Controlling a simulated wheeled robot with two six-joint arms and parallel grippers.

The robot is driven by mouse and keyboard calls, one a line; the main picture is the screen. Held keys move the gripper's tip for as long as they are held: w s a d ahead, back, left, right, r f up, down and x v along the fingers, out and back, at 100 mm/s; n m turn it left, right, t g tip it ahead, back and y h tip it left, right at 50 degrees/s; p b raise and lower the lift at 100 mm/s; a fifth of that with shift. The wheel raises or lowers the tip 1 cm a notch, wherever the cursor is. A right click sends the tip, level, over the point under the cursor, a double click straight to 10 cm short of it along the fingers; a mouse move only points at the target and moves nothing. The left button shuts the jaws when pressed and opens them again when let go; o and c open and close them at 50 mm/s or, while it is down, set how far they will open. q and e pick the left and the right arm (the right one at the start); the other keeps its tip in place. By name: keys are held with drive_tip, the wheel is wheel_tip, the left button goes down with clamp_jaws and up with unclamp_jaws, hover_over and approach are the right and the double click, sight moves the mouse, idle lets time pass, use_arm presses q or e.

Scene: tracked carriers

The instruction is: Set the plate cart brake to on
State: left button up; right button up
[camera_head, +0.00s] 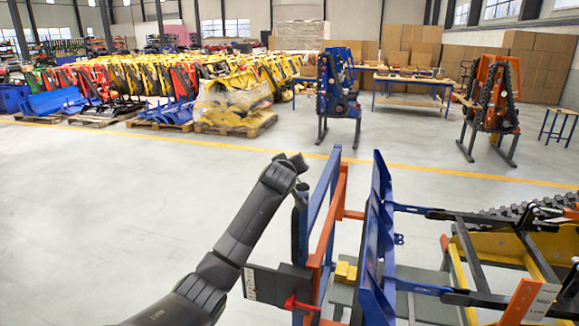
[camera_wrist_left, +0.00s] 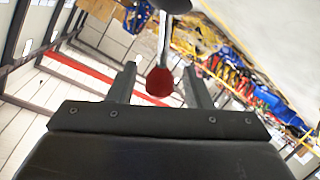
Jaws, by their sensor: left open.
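The plate cart appears to be the blue and orange upright frame (camera_head: 328,215) in front of me in the head view. My left gripper (camera_head: 300,190) is beside the frame's left upper part, at the end of my dark arm. In the left wrist view, a red rounded knob (camera_wrist_left: 160,83) on a grey stem is seen between the two open fingers of the left gripper (camera_wrist_left: 159,70). I cannot tell whether they touch it. In the head view this knob does not show clearly. My right gripper is in neither view.
A dark box with a red handle (camera_head: 300,304) is low on the frame. A blue plate (camera_head: 376,235) and yellow-black machinery (camera_head: 495,248) stand to the right. Open grey floor (camera_head: 110,210) lies to the left. Pallets of parts and two stands are farther back.

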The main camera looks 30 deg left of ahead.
use_arm(q)
drive_tip(key=shift+s+d, duration=0.1)
drive_tip(key=shift+s, duration=0.05)
drive_tip(key=b+v, duration=0.4)
drive_tip(key=v, duration=1.3)
